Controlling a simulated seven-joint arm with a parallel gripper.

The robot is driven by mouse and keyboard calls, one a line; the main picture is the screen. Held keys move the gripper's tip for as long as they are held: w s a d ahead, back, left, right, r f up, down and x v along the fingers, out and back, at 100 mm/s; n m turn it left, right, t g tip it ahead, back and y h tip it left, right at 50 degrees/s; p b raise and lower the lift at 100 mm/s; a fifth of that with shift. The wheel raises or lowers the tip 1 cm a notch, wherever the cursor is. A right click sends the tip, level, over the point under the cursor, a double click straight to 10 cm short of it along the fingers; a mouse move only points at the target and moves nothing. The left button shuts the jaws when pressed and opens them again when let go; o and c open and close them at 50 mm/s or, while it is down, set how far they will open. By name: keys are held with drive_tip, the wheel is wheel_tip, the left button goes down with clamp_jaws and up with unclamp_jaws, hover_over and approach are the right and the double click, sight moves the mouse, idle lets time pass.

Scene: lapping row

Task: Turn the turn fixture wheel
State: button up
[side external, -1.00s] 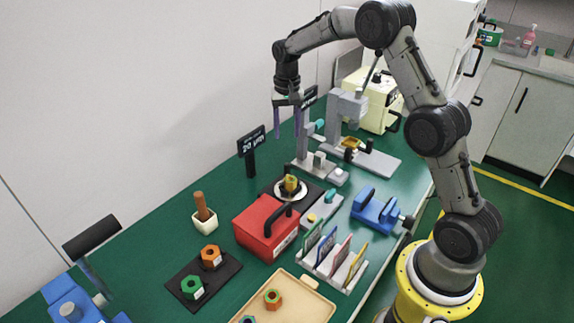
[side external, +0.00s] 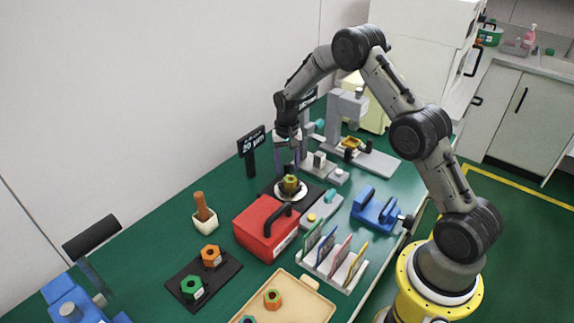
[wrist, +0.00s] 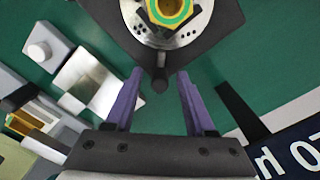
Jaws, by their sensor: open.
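The turn fixture is a round silvery wheel (side external: 289,194) on a dark base (side external: 268,187), with a yellow-green hex nut (side external: 290,184) at its centre. My gripper (side external: 288,167) is open, pointing down above the fixture. In the wrist view, its two purple fingers (wrist: 160,76) appear on either side of the knob, apart from it. Their height above it is unclear.
A black sign (side external: 251,144) stands behind to the left. A red box with a handle (side external: 266,226) is in front of the fixture. A grey stand (side external: 318,166) is close to the right, and a blue vise (side external: 376,208) is farther right.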

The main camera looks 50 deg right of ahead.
clamp_jaws()
idle(1.4)
